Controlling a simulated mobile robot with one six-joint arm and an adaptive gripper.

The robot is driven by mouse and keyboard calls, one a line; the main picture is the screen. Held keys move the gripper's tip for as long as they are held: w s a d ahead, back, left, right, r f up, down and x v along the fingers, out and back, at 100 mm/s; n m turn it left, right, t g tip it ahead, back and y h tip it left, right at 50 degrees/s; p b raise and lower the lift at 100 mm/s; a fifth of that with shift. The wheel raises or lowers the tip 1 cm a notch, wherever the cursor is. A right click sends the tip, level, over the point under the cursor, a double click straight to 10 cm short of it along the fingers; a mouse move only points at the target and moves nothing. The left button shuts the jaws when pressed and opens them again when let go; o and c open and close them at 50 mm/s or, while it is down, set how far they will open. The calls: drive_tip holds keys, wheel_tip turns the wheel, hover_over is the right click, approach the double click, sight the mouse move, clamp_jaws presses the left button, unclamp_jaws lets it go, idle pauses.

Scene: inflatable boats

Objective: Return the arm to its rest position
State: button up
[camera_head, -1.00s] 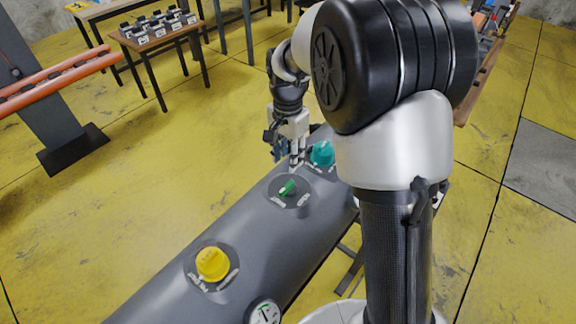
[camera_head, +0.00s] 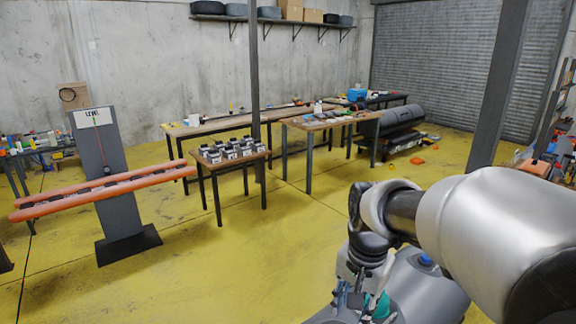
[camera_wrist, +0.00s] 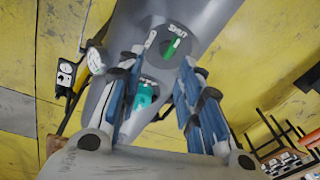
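My gripper (camera_wrist: 162,95) shows in the wrist view with its two blue-padded fingers apart and nothing between them but background. Beyond the fingers lies the grey boat tube (camera_wrist: 200,20), with a green valve handle (camera_wrist: 172,48) by a "SHUT" label and a teal cap (camera_wrist: 145,95) nearer the gripper. In the head view my arm reaches in from the right, and the gripper (camera_head: 365,298) is low in the picture in front of the grey tube (camera_head: 430,290). The teal cap (camera_head: 378,304) is partly hidden behind it. A blue cap (camera_head: 426,259) sits farther along the tube.
An orange tube (camera_head: 100,190) on a dark stand (camera_head: 125,215) is at the left. A small table (camera_head: 232,160) with several black-and-white items and longer workbenches (camera_head: 335,120) stand behind. A dark post (camera_head: 497,85) rises at the right. Yellow floor (camera_head: 230,255) is open between.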

drive_tip(key=s+r+n+t+b, duration=0.1)
drive_tip(key=s+n+t, duration=0.2)
drive_tip(key=s, duration=1.6)
drive_tip(key=n, duration=0.4)
drive_tip(key=shift+s+d+r+b, duration=0.15)
drive_tip(key=shift+s+d+b, duration=0.2)
drive_tip(key=shift+d+b, duration=0.05)
drive_tip(key=shift+a+n, duration=0.2)
drive_tip(key=shift+n, duration=0.1)
